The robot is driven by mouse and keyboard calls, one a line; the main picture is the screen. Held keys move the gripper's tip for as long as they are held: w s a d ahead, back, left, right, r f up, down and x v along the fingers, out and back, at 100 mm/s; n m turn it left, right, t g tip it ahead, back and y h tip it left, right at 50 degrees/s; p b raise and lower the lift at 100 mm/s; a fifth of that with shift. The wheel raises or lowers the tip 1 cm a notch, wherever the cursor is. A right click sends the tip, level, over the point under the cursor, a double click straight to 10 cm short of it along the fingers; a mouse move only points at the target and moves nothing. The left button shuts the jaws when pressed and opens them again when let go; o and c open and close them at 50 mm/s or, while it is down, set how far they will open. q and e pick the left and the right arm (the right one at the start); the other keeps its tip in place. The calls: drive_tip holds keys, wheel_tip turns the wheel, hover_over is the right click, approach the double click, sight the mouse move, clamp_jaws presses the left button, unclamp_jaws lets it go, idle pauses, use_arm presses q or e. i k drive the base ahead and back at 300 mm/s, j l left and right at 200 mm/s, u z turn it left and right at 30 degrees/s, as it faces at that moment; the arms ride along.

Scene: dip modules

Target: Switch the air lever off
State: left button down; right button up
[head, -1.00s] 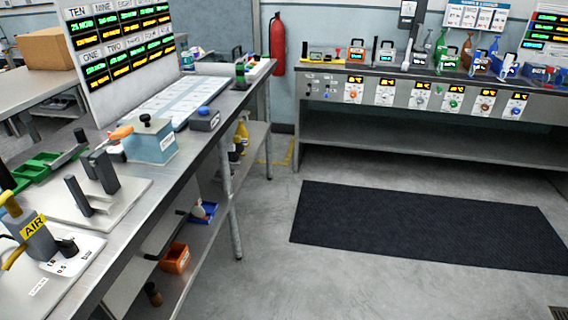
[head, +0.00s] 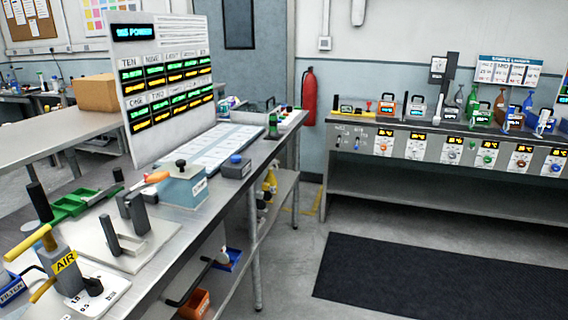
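The air lever unit (head: 68,273) stands at the near left end of the left bench. It is a grey block with a yellow "AIR" label, a yellow T-shaped handle (head: 30,243) and a second yellow bar low on its left. A black knob sits on a white plate (head: 108,300) marked with numbers such as 1.5 and 0.5, right of the block. Whether the lever stands at on or off cannot be told. Neither of my grippers shows in the head view.
On the left bench (head: 215,205) are a light plate with grey uprights (head: 140,215), a blue box with a black knob (head: 183,188), green trays (head: 75,206) and a display board (head: 165,90). A dark mat (head: 430,280) lies on open floor at right.

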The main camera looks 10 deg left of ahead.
sight(44, 233)
drive_tip(key=u, duration=2.2)
